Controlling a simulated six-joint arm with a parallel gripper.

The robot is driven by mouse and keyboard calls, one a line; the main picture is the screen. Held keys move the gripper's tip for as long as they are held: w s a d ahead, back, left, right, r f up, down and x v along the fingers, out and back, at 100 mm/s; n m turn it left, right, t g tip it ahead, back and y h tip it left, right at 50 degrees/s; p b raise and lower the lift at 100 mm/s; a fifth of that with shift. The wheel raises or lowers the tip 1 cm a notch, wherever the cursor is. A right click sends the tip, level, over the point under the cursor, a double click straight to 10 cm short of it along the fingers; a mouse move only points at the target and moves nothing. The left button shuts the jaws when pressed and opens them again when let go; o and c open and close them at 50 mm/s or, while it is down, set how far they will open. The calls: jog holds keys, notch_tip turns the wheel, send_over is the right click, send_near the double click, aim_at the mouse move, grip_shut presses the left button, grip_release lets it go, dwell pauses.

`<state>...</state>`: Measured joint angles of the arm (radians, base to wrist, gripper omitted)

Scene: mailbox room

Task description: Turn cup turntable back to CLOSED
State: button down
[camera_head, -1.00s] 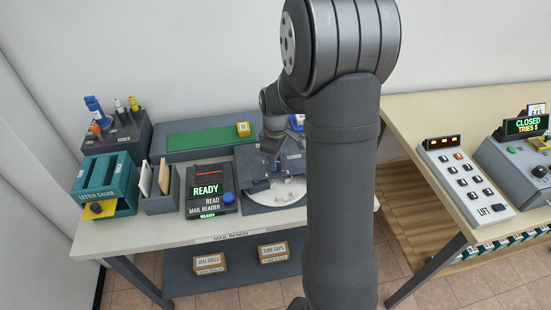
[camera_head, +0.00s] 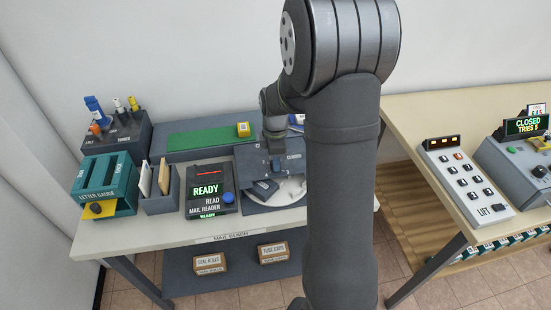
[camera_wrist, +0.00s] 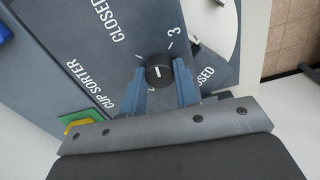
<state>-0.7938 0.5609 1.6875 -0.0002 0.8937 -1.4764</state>
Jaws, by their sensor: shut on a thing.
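The cup sorter is a dark grey unit (camera_wrist: 70,55) labelled CUP SORTER in the wrist view. Its black knob (camera_wrist: 158,72) has a short white mark, with a 3 and CLOSED lettering around it. My gripper (camera_wrist: 159,82) is shut on the knob, one blue-grey finger on each side. The white turntable (camera_wrist: 212,14) shows in part at the upper right. In the head view the turntable (camera_head: 291,190) lies under a dark cover, partly hidden by my arm; my gripper (camera_head: 275,158) is over the sorter and its fingers are hard to make out.
A mail reader (camera_head: 208,190) reading READY stands left of the sorter. A letter holder (camera_head: 160,188) and teal letter gauge (camera_head: 105,185) stand farther left. A green strip (camera_head: 199,139) lies behind. A second table holds a keypad (camera_head: 466,180).

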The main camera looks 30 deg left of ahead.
jog(key=shift+r+n, duration=0.1)
jog(key=shift+n, duration=4.9)
jog(key=c, duration=1.1)
grip_release()
notch_tip(320, 180, up, 17)
jog(key=shift+r, duration=0.2)
jog(key=shift+f, duration=0.15)
